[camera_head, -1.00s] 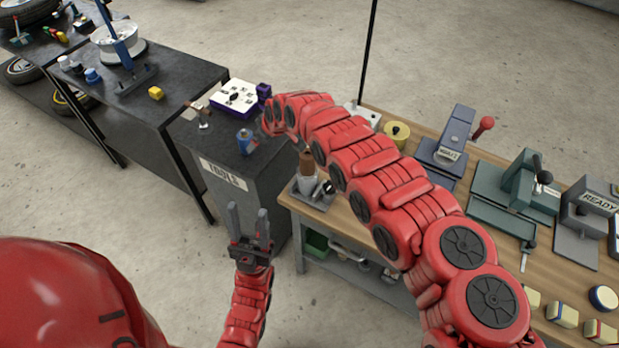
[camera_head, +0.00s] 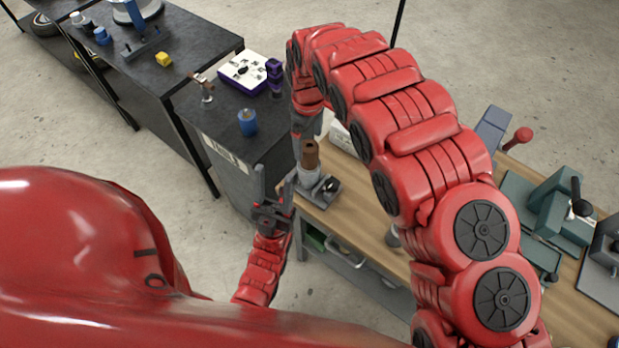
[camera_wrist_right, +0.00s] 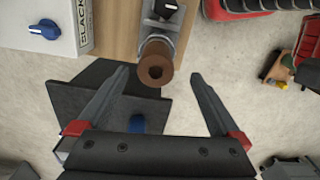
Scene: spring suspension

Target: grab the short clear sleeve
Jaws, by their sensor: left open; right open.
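I cannot make out a clear sleeve in either view. My left gripper (camera_head: 274,182) is open and empty, left of the holder and beside the bench edge.
A dark cabinet (camera_head: 205,105) carries a blue cylinder (camera_head: 247,122), a white board (camera_head: 240,72) and a purple part (camera_head: 274,72). The wooden bench (camera_head: 345,210) holds green vises (camera_head: 555,205) at right. A white box with a blue knob (camera_wrist_right: 45,29) sits beside the holder.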

